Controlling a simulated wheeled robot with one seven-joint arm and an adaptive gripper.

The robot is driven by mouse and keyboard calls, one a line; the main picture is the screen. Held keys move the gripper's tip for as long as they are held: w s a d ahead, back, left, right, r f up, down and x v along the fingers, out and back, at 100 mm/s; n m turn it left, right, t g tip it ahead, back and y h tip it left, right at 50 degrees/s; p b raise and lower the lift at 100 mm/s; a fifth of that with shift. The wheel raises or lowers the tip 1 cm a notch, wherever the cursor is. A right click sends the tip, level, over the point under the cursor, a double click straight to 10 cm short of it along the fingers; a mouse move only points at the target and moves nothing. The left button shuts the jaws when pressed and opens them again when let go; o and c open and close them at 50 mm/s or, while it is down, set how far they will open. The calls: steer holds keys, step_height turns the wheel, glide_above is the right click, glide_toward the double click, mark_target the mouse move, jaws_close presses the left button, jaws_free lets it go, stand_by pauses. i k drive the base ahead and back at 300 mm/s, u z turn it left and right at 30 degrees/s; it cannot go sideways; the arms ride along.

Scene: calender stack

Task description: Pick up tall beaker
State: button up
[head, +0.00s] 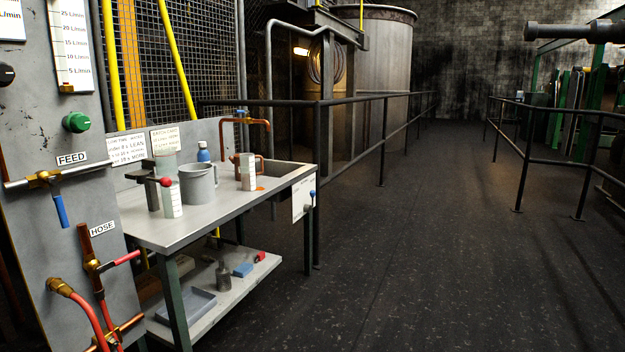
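Two pale beakers with markings stand upright on the metal work table (215,222). The right one (248,172) stands near the sink basin and looks the taller. The left one (172,200) stands at the table's front left. A grey metal jug (198,186) with a handle stands between them, apart from the right beaker. I cannot tell for certain which is the tall beaker. My gripper is not in view.
A blue-capped bottle (203,153), a dark stand with a red knob (152,190) and a copper tap (243,124) are around the beakers. A panel with pipes (70,180) borders the table's left. The floor (385,250) to the right is clear between railings.

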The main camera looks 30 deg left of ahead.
mark_target(247, 160)
steer(key=z, duration=0.25)
steer(key=i, duration=0.7)
steer(key=u, duration=0.45)
steer(key=i, duration=0.95)
steer(key=u, duration=0.9)
